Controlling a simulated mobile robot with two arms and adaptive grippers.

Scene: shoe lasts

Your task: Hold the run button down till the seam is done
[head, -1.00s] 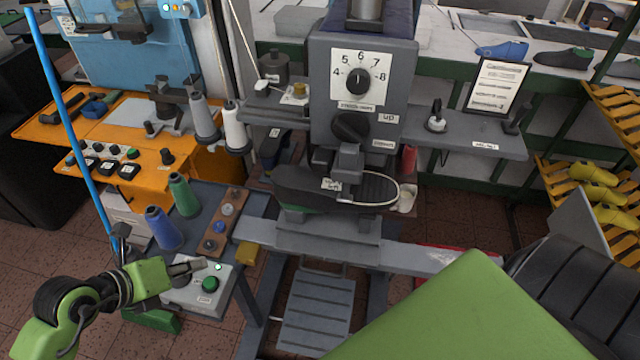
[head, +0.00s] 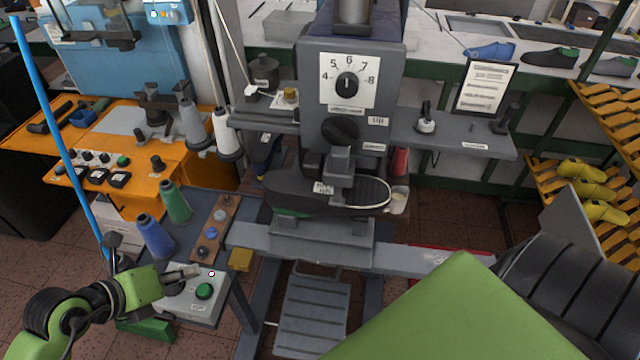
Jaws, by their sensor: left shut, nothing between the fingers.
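A pale control box (head: 180,309) at the lower left carries a round green button (head: 204,291) and a small lamp (head: 212,273), which looks white. The label on its front is too small to read surely. My left gripper (head: 195,270) is shut and empty, its tips over the far part of the box, behind the green button in the picture and apart from it. The grey sewing machine (head: 350,90) has a numbered dial (head: 347,84). A dark shoe (head: 300,190) lies under its head; the seam is too small to judge. My right gripper is out of view.
A blue pole (head: 62,140) rises at left. A yellow block (head: 240,259) is right of the box. A grey treadle (head: 312,315) is below the machine.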

